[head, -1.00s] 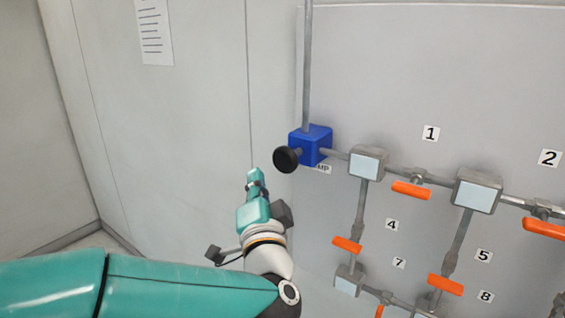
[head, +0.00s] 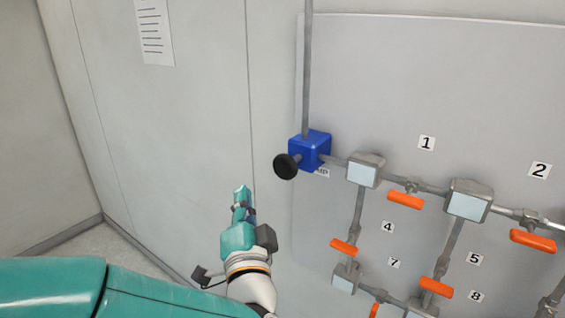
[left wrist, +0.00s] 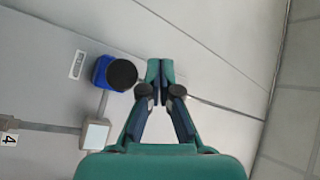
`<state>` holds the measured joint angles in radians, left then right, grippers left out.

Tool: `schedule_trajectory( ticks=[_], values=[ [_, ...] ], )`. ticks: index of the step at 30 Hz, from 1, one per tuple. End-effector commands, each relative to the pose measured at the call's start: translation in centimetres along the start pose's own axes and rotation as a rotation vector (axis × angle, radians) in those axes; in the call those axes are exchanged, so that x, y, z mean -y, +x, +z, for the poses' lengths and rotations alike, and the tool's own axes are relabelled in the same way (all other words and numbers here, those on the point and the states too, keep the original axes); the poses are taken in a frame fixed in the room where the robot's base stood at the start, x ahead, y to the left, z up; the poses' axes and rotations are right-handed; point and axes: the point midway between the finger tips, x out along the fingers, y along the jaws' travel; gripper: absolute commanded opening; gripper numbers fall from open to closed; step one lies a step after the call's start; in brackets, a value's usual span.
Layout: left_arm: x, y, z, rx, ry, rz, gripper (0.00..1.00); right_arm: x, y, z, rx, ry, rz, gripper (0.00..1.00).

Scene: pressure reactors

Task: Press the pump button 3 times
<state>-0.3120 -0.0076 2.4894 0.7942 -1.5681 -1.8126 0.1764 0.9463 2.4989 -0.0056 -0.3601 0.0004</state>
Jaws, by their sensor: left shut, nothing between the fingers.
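The pump is a blue box (head: 315,149) on the wall panel with a round black button (head: 286,166) on its left side. In the left wrist view the black button (left wrist: 122,74) partly covers the blue box (left wrist: 101,71), left of the fingers. My left gripper (head: 241,192) is shut and empty. In the head view it is below and left of the button, apart from it. In the left wrist view its fingertips (left wrist: 160,66) are together, with the button just to their left. My right gripper is not in view.
Pipes with grey-white gauge boxes (head: 364,170) and orange valve handles (head: 405,200) run right and down from the pump. A vertical pipe (head: 307,70) rises above it. A paper sheet (head: 154,32) hangs on the left wall. The wall left of the button is clear.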

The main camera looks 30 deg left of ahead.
Motion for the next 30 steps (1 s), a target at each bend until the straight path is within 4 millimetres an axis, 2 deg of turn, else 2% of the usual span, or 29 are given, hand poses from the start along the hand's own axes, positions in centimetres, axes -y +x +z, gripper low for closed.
schedule_trajectory(
  ticks=[11,30],
  values=[
    [-0.5,0.5,-0.3,0.000,0.002,0.002,0.00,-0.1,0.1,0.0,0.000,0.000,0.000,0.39],
    [-4.1,5.6,-4.0,0.001,0.002,0.001,0.00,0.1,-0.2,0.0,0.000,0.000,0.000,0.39]
  ],
)
